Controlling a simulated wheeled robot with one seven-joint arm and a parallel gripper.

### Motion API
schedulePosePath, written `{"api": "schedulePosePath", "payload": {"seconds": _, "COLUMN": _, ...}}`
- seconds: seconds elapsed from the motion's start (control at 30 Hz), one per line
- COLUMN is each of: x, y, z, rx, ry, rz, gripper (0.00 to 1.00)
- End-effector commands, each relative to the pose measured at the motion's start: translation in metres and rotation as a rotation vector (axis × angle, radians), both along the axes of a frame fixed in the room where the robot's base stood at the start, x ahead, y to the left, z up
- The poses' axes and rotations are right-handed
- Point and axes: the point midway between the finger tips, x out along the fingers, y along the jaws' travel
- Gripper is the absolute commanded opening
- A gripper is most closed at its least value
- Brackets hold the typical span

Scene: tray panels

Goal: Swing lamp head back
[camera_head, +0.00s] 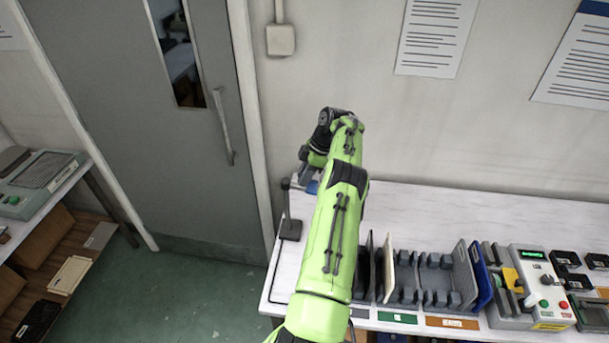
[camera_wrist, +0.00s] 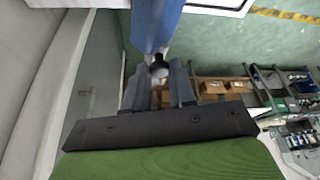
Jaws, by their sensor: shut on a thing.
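The desk lamp stands at the left end of the white bench, with a dark base and thin upright post (camera_head: 289,222) in the head view. Its blue lamp head (camera_head: 312,187) shows only as a small patch beside my arm. In the wrist view the blue lamp head (camera_wrist: 157,22) reaches down from the top edge to a grey rounded part between my fingers. My gripper (camera_wrist: 157,72) is shut on the lamp head there. In the head view my gripper (camera_head: 304,174) is small and partly hidden by my green arm.
A grey door (camera_head: 150,120) with a handle is left of the bench. Racks with upright panels (camera_head: 430,275) and a control box (camera_head: 535,290) stand along the bench's front right. The bench top (camera_head: 450,215) behind them is clear. Papers hang on the wall.

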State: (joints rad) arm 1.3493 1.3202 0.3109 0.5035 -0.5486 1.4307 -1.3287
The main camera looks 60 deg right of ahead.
Motion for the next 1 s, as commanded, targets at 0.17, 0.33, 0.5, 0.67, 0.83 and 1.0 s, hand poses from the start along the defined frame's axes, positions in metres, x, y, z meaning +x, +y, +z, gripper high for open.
{"api": "schedulePosePath", "payload": {"seconds": 0.17, "x": 0.001, "y": -0.001, "z": 0.002, "rx": -0.005, "ry": -0.004, "rz": -0.004, "gripper": 0.34}}
{"api": "schedulePosePath", "payload": {"seconds": 0.33, "x": 0.0, "y": -0.001, "z": 0.001, "rx": -0.003, "ry": -0.002, "rz": -0.003, "gripper": 0.5}}
{"api": "schedulePosePath", "payload": {"seconds": 0.5, "x": 0.0, "y": 0.0, "z": 0.001, "rx": -0.002, "ry": -0.001, "rz": -0.002, "gripper": 0.5}}
{"api": "schedulePosePath", "payload": {"seconds": 0.67, "x": -0.001, "y": 0.001, "z": 0.001, "rx": -0.002, "ry": 0.0, "rz": -0.023, "gripper": 0.5}}
{"api": "schedulePosePath", "payload": {"seconds": 0.83, "x": -0.001, "y": 0.008, "z": 0.0, "rx": -0.001, "ry": 0.002, "rz": -0.115, "gripper": 0.5}}
{"api": "schedulePosePath", "payload": {"seconds": 1.0, "x": 0.002, "y": 0.019, "z": -0.002, "rx": -0.003, "ry": 0.0, "rz": -0.248, "gripper": 0.5}}
